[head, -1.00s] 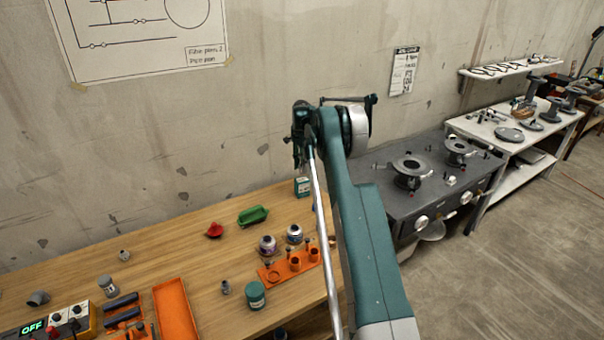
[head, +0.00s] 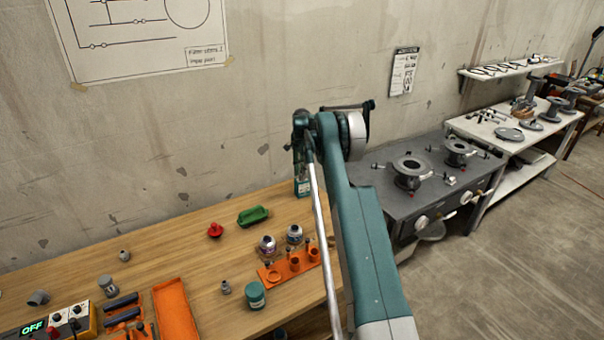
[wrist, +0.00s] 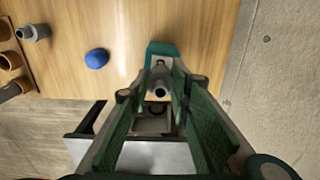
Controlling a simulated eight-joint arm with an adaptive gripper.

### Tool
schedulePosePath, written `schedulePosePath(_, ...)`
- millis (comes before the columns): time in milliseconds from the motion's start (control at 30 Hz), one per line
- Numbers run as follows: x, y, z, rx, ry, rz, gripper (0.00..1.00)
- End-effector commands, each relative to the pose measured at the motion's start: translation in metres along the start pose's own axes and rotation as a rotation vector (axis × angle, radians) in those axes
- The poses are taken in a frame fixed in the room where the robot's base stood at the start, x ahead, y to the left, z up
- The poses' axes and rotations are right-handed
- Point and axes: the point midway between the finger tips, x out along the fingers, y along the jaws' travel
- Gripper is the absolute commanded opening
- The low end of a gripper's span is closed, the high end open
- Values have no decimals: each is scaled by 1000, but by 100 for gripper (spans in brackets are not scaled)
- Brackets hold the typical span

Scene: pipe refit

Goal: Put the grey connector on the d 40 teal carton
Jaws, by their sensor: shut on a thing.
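The grey connector (wrist: 160,82) is between the green-padded fingers of my gripper (wrist: 160,92) in the wrist view, with its round open end toward the camera. My gripper is shut on it. The teal carton (wrist: 162,48) shows just beyond the connector, partly hidden by it and the fingers. In the head view the carton (head: 302,188) stands at the back right of the wooden bench near the wall, right below my gripper (head: 300,170). The connector is hidden there. I cannot tell whether it touches the carton.
Another grey fitting (head: 225,288) stands nearer the front. The wall is close behind the carton.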

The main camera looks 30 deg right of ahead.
Motion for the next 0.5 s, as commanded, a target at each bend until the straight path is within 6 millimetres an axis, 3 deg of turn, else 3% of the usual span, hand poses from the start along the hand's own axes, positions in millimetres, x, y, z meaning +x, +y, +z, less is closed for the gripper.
schedulePosePath(233,4,0,0,0,0,0,7)
schedulePosePath(267,4,0,0,0,0,0,22)
schedulePosePath(367,3,0,0,0,0,0,35)
schedulePosePath(500,3,0,0,0,0,0,35)
